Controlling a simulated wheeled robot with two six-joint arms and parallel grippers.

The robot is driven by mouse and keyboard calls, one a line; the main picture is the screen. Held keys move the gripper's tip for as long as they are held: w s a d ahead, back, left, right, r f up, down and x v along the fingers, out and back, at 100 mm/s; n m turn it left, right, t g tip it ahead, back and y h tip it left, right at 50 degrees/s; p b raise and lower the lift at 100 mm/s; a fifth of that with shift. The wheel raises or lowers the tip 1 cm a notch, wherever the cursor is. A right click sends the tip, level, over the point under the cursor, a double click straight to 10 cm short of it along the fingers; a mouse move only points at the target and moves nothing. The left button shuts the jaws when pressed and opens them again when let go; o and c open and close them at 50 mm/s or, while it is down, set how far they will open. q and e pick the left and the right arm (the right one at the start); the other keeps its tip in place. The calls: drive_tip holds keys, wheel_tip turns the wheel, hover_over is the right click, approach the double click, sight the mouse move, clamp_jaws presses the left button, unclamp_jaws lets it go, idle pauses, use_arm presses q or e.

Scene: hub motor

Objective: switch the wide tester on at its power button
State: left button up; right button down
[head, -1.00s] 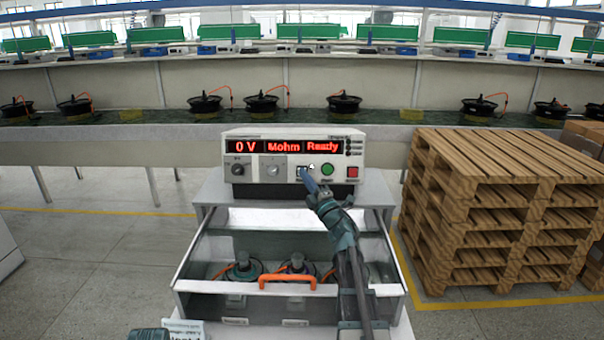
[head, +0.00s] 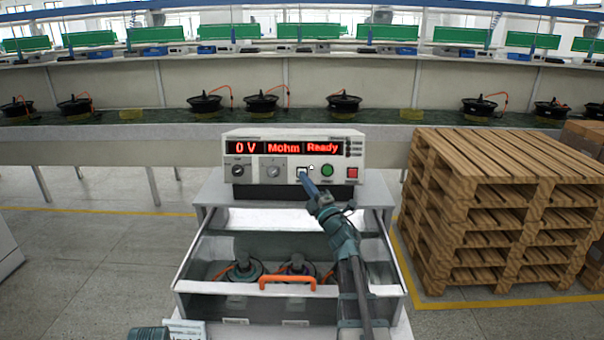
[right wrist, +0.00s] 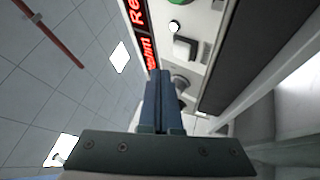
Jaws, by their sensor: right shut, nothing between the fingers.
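The wide tester (head: 262,190) stands on a cabinet in the head view. Its red display (head: 287,148) is lit and reads "0 V", "Mohm" and "Ready". Its pale square power button (head: 301,171) is on the front panel, left of the round green button (head: 327,170), and also shows in the right wrist view (right wrist: 185,48). My right gripper (head: 305,178) is shut and empty, its tips close in front of the panel by the power button; it also shows in the right wrist view (right wrist: 160,74). I cannot tell whether they touch. My left gripper's fingers are out of view.
A red button (head: 352,172) and two knobs (head: 238,170) share the panel. Below is a clear-topped drawer with an orange handle (head: 287,281) and dark motors inside. Stacked wooden pallets (head: 490,210) stand close on the right. A conveyor with motors runs behind.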

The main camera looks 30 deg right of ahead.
drive_tip(key=shift+s+a+r+p, duration=0.2)
drive_tip(key=shift+s+a, duration=0.25)
drive_tip(key=shift+s, duration=0.25)
drive_tip(key=shift+s+a+r+p, duration=0.1)
drive_tip(key=shift+s+a+r, duration=0.1)
drive_tip(key=shift+s+a, duration=0.35)
drive_tip(key=shift+s+d, duration=0.1)
drive_tip(key=shift+s, duration=0.1)
drive_tip(key=s+a+r+p, duration=0.1)
drive_tip(key=s+a, duration=0.2)
drive_tip(key=s, duration=0.2)
drive_tip(key=shift+s+a+r+p, duration=0.2)
drive_tip(key=shift+s+r+p, duration=0.1)
drive_tip(key=shift+r+p, duration=0.05)
